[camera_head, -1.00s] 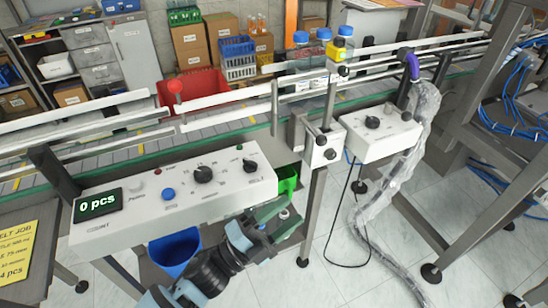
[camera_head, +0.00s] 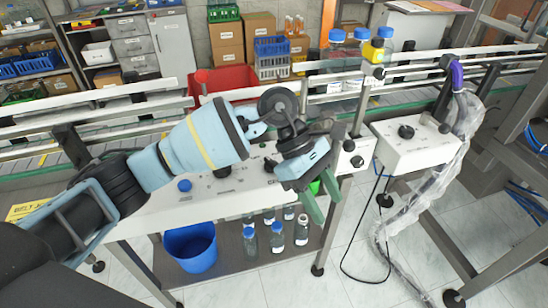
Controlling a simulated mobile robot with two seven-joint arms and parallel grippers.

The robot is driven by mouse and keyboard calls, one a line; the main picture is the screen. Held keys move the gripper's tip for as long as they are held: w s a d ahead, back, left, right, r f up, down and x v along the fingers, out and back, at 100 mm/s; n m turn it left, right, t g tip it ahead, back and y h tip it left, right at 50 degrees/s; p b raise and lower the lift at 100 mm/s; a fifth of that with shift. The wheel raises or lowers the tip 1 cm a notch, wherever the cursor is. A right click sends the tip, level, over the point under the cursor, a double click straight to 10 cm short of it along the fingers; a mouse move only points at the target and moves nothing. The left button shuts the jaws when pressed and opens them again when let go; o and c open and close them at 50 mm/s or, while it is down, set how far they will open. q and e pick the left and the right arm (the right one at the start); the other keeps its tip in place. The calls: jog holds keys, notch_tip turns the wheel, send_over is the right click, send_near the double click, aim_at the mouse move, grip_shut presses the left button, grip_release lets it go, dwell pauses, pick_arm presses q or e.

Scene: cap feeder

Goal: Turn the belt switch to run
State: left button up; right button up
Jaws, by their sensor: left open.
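I cannot read which control is the belt switch. A separate white box (camera_head: 412,150) to the right has a black knob (camera_head: 406,131). My left gripper (camera_head: 328,203) is open and empty, in front of the panel's right end with its green fingers pointing down. My right gripper is out of view.
Bottles (camera_head: 278,240) and a blue bin (camera_head: 191,247) stand on the shelf below. Bottles with blue caps (camera_head: 337,36) stand on the conveyor. A wrapped cable (camera_head: 455,150) hangs beside the right box. A red bin (camera_head: 222,85) is behind the belt.

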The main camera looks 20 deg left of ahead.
aim_at(273, 162)
pick_arm(q)
jog(key=w+a+r+t+y, duration=0.1)
jog(key=w+a+r+y, duration=0.1)
jog(key=a, duration=0.2)
jog(key=w+a+r+m+t+y, duration=0.1)
jog(key=w+a+r+y, duration=0.2)
jog(key=a, duration=0.1)
jog(key=w+a+r+t+y, duration=0.1)
jog(key=w+a+r+y, duration=0.1)
jog(key=a, duration=0.3)
jog(key=shift+w+r+t+b, duration=0.15)
jog(key=shift+w+t+b, duration=0.2)
jog(key=shift+w, duration=0.2)
jog(key=shift+d+f+p, duration=0.1)
jog(key=shift+f+p, duration=0.2)
jog(key=shift+f, duration=3.65)
jog(key=c, duration=0.9)
